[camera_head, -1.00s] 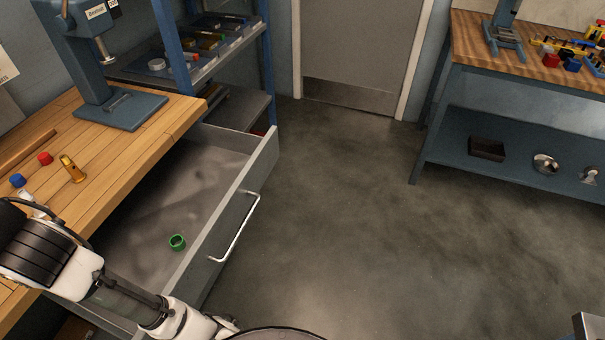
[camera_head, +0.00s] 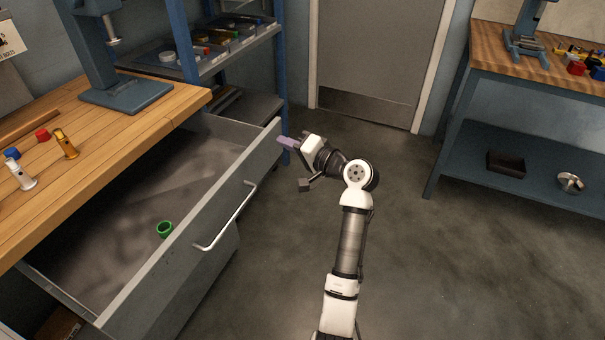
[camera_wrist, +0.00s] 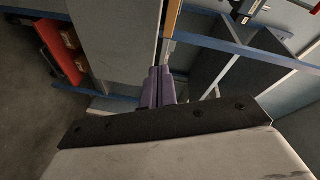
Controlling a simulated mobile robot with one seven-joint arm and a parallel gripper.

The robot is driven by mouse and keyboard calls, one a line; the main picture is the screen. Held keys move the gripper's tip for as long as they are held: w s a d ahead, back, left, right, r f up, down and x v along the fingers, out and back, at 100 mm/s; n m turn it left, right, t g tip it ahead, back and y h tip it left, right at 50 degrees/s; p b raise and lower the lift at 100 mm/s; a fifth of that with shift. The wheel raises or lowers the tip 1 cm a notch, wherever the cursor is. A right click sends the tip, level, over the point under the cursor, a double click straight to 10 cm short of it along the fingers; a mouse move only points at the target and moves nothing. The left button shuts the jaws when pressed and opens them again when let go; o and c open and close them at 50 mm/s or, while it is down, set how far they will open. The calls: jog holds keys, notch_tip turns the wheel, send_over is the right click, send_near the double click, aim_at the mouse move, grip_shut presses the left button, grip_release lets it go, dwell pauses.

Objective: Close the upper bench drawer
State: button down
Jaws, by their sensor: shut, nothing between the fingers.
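The upper bench drawer (camera_head: 222,205) is pulled well out from under the wooden bench top, with its silver bar handle (camera_head: 228,219) on the front. A green ring-shaped part (camera_head: 165,229) lies inside it. My gripper (camera_head: 283,142) has purple fingers, shut and empty, at the far end of the drawer front near its top corner. I cannot tell whether they touch the drawer. In the wrist view the shut purple fingers (camera_wrist: 158,88) point at a grey panel edge beside the bench.
The wooden bench top (camera_head: 140,125) carries a blue press (camera_head: 125,92) and small coloured parts. A blue shelf rack (camera_head: 235,50) stands behind the drawer. A second bench (camera_head: 545,75) stands at right. The floor between is clear.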

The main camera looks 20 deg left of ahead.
jog(key=s+d+f+m+g+y+b, duration=0.15)
jog(key=d+f+g, duration=0.25)
jog(key=d+f, duration=0.45)
jog(key=a+p, duration=0.3)
jog(key=a, duration=1)
jog(key=shift+r+p, duration=0.15)
jog(key=shift+p, duration=0.2)
jog(key=shift+a, duration=0.1)
jog(key=b, duration=1)
send_near(194, 155)
jog(key=a+r, duration=0.1)
jog(key=a, duration=0.1)
jog(key=a+r, duration=0.2)
jog(key=a, duration=0.1)
jog(key=a+r, duration=0.1)
jog(key=a, duration=0.2)
jog(key=shift+w+a+r, duration=0.2)
jog(key=shift+w+r, duration=0.05)
jog(key=shift+w, duration=0.1)
jog(key=shift+a+b, duration=0.55)
jog(key=shift+a, duration=0.15)
jog(key=shift+w+a+r, duration=0.1)
jog(key=shift+a+r, duration=0.05)
jog(key=shift+r, duration=0.2)
jog(key=shift+r, duration=0.1)
